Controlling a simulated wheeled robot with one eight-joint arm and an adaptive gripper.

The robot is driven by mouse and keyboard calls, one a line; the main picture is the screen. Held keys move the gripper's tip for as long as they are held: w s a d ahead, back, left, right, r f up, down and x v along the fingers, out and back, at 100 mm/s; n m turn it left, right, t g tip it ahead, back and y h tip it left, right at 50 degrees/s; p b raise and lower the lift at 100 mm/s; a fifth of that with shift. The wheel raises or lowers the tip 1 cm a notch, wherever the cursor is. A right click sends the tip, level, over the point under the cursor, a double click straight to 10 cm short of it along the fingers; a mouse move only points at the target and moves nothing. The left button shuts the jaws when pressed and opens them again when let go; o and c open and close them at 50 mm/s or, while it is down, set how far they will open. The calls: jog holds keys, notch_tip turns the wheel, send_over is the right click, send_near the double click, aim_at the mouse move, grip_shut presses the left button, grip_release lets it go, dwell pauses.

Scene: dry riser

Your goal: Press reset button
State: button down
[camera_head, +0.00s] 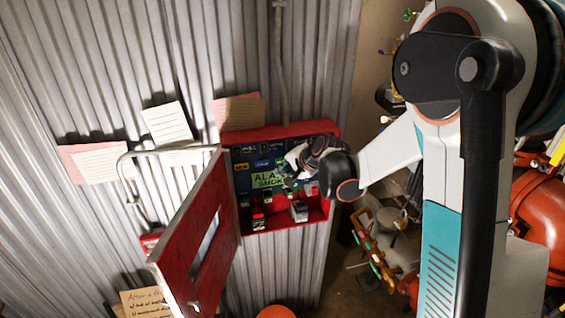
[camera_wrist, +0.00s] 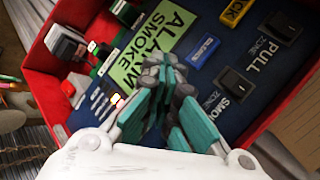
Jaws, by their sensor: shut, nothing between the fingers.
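The red alarm box (camera_head: 285,131) on the wall stands open, and its blue panel (camera_wrist: 215,100) fills much of the wrist view. The panel bears a green ALARM SMOKE label (camera_wrist: 140,50), two black rocker switches (camera_wrist: 237,84) marked with zone words, a small blue label (camera_wrist: 204,52) and a yellow one (camera_wrist: 236,12). No button reads clearly as reset. My gripper (camera_wrist: 163,62) is shut and empty, its fingertips in front of the green label's lower edge. Contact with the panel cannot be told. In the head view my gripper (camera_head: 298,160) covers the panel's right side.
The box's red door (camera_head: 190,240) swings out to the left. A white bent pipe (camera_head: 150,153) runs behind it. Paper notes (camera_head: 167,123) hang on the corrugated wall. A large red pipe fitting (camera_head: 540,205) stands at the right. Small lights (camera_wrist: 117,99) glow on the panel.

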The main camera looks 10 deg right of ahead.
jog(key=shift+w, duration=0.1)
jog(key=shift+w, duration=0.35)
jog(key=shift+w+b, duration=0.35)
jog(key=shift+w, duration=0.15)
dwell(0.8)
jog(key=shift+s, duration=0.95)
jog(key=shift+s, duration=0.1)
jog(key=s+b, duration=0.1)
jog(key=s, duration=0.4)
dwell(0.8)
